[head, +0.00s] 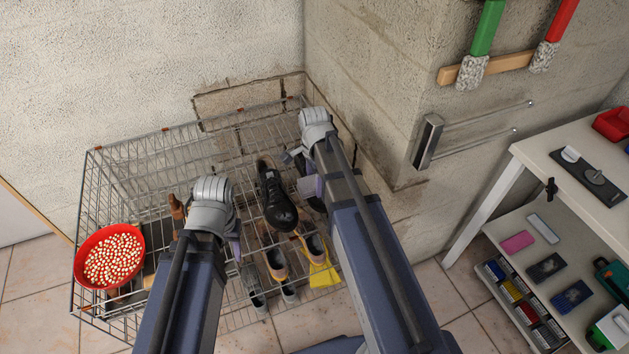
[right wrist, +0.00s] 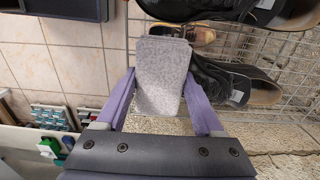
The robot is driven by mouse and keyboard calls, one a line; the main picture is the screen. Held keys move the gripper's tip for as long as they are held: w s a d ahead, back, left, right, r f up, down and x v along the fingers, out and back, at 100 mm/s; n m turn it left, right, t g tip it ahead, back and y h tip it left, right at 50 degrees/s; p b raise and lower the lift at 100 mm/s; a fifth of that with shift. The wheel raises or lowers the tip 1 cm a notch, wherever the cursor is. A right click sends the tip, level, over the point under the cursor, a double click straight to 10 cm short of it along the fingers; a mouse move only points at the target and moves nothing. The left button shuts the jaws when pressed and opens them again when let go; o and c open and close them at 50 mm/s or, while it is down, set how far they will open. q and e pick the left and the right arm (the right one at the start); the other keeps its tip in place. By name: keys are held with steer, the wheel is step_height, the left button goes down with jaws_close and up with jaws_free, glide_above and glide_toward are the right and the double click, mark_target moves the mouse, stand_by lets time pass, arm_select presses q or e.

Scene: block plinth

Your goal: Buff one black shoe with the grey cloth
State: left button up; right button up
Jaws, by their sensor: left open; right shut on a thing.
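A black shoe (head: 275,197) lies on the wire rack between my two arms. A second black shoe (head: 314,202) is mostly hidden behind my right arm. In the right wrist view, one black shoe (right wrist: 200,10) runs along the top edge and another (right wrist: 232,82) lies right of the jaws. My right gripper (right wrist: 160,97) is shut on the grey cloth (right wrist: 162,70), which stands out flat between its fingers close to the shoes. I cannot tell whether it touches them. My left gripper (head: 235,240) is open left of the black shoe, its fingers partly hidden.
The wire rack (head: 150,150) also holds a red bowl (head: 82,262) of small pale round things and tan-lined shoes (head: 277,264). A yellow item (head: 323,275) sits at its front. A white shelf unit (head: 530,150) with brushes stands right. The wall corner (head: 400,185) is close to my right arm.

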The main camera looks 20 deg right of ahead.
step_height(320, 180, up, 3)
steer(key=p, duration=0.3)
steer(key=shift+r, duration=0.1)
arm_select(q)
step_height(320, 180, up, 3)
steer(key=shift+w, duration=0.1)
arm_select(e)
steer(key=shift+d, duration=0.15)
